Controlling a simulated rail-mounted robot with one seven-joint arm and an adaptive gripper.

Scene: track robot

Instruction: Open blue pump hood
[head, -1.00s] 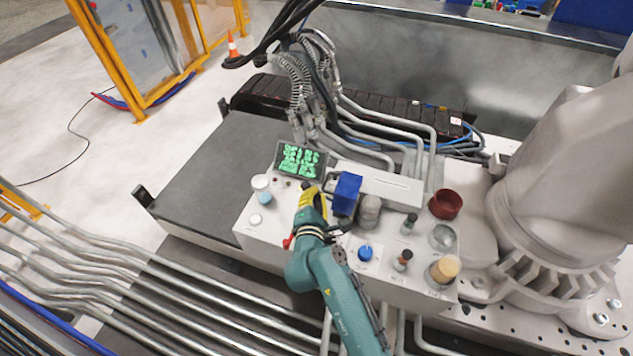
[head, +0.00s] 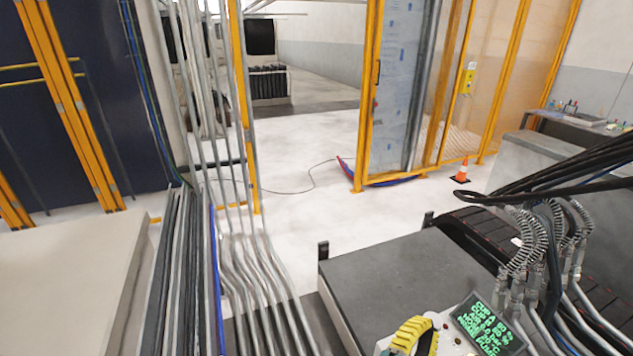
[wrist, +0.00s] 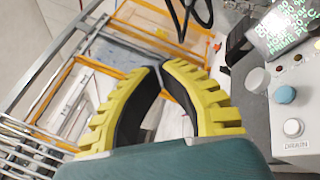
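My gripper (head: 414,333) shows as a yellow and black shape at the bottom edge of the head view, near the left side of the green text screen. In the wrist view, the two yellow ribbed fingers of my gripper (wrist: 161,68) come together at their tips. Only a narrow wedge of floor shows between them nearer the base, and nothing is held. The blue pump hood is in neither current view, so I cannot see how it stands now. The pump panel is mostly cut off at the bottom of the head view.
The green text screen (head: 487,325) stands on the panel, with black hoses (head: 560,185) above it. A dark-topped block (head: 405,280) lies behind. In the wrist view, a blue-topped knob (wrist: 285,94) and a white DRAIN button (wrist: 293,128) sit right of my gripper.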

